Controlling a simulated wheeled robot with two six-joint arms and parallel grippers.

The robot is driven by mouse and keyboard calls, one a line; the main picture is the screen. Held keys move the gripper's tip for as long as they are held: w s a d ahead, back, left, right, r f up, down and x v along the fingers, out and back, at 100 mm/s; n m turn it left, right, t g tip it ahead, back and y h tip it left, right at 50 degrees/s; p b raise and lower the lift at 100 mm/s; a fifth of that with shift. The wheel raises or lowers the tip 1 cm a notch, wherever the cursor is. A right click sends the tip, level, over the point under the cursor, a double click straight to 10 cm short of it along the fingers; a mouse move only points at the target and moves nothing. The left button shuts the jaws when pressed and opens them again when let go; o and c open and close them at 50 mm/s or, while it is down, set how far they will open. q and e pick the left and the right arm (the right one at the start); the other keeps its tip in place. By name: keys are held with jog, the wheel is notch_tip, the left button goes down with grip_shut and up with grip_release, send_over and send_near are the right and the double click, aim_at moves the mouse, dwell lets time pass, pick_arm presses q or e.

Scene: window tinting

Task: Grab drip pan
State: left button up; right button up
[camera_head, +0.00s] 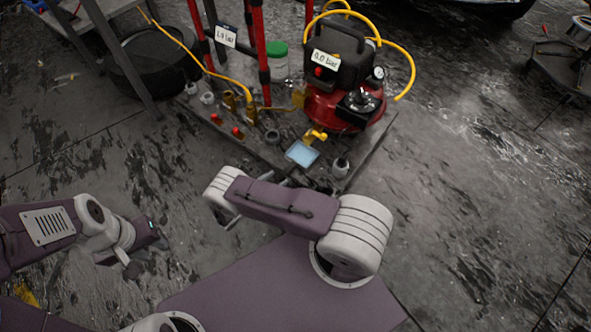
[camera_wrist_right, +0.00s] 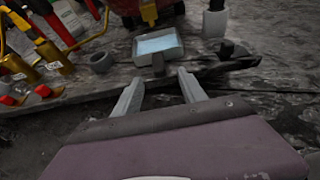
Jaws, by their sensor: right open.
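The drip pan (camera_head: 302,153) is a small square tray with a pale blue inside, lying on a low dark board in front of the red compressor. In the right wrist view the pan (camera_wrist_right: 159,42) is straight ahead, its short dark handle pointing toward me. My right gripper (camera_wrist_right: 160,88) is open and empty, its two fingers just short of the handle, one to each side of its line. In the head view my arm mostly hides this gripper. My left gripper (camera_head: 147,252) hangs over bare floor at the left, away from the pan; its fingers are unclear.
The board (camera_head: 375,140) carries the red compressor (camera_head: 340,105) with yellow hoses, red posts (camera_head: 262,50), yellow spray tools (camera_head: 230,102) and small containers. A white bottle with a dark cap (camera_wrist_right: 214,22) stands right of the pan.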

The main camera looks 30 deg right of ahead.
aim_at(287, 171)
jog(key=b+x, duration=0.2)
jog(key=x, duration=0.1)
jog(key=shift+d+f, duration=0.15)
jog(key=shift+d, duration=0.05)
jog(key=shift+w+d, duration=0.15)
jog(key=b+x, duration=0.3)
jog(key=x, duration=0.1)
jog(key=shift+w+d+f, duration=0.1)
jog(key=shift+d+f, duration=0.05)
jog(key=shift+d, duration=0.1)
jog(key=shift+w+d+b, duration=0.15)
jog(key=shift+d+b, duration=0.1)
jog(key=shift+b, duration=0.05)
grip_shut()
